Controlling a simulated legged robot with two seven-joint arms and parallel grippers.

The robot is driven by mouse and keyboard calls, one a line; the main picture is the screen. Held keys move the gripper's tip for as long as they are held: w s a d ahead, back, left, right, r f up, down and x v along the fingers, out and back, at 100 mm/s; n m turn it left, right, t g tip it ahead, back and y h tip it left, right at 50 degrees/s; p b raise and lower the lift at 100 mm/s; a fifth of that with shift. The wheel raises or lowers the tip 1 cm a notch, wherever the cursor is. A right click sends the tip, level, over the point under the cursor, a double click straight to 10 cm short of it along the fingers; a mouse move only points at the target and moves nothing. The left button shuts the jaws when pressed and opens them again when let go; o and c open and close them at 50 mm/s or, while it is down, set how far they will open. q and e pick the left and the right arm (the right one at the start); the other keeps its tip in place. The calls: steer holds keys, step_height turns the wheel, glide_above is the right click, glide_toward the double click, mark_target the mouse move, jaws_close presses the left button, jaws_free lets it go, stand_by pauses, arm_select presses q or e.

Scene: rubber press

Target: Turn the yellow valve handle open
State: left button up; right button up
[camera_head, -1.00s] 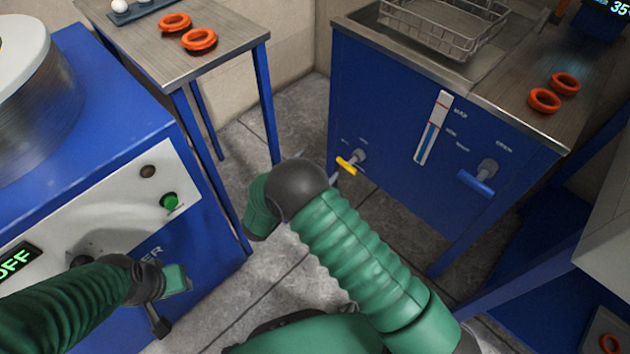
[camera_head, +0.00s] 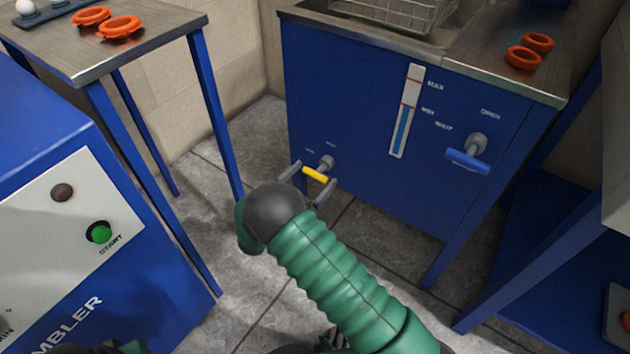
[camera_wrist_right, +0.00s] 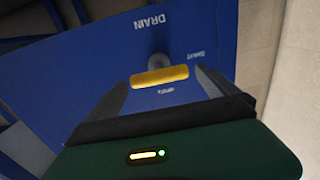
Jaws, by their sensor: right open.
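The yellow valve handle (camera_head: 315,175) is a short bar on a grey stem, low on the left of the blue cabinet front (camera_head: 380,190). In the right wrist view the yellow handle (camera_wrist_right: 160,76) lies crosswise under a DRAIN label. My right gripper (camera_head: 307,180) is open, with one finger off each end of the handle. In the right wrist view the fingers (camera_wrist_right: 163,92) also stand on either side of it, apart from it as far as I can see. My left gripper is not clearly in view; only a dark and green bit of arm shows at the bottom left.
A blue handle (camera_head: 467,161) sits on the cabinet's right side, beside a level gauge (camera_head: 407,112). A wire basket (camera_head: 400,12) is in the sink above. A table (camera_head: 165,35) with orange rings stands left. The tumbler machine (camera_head: 90,230) is at lower left.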

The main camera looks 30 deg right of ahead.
steer(key=shift+x, duration=0.95)
arm_select(q)
steer(key=shift+f, duration=0.45)
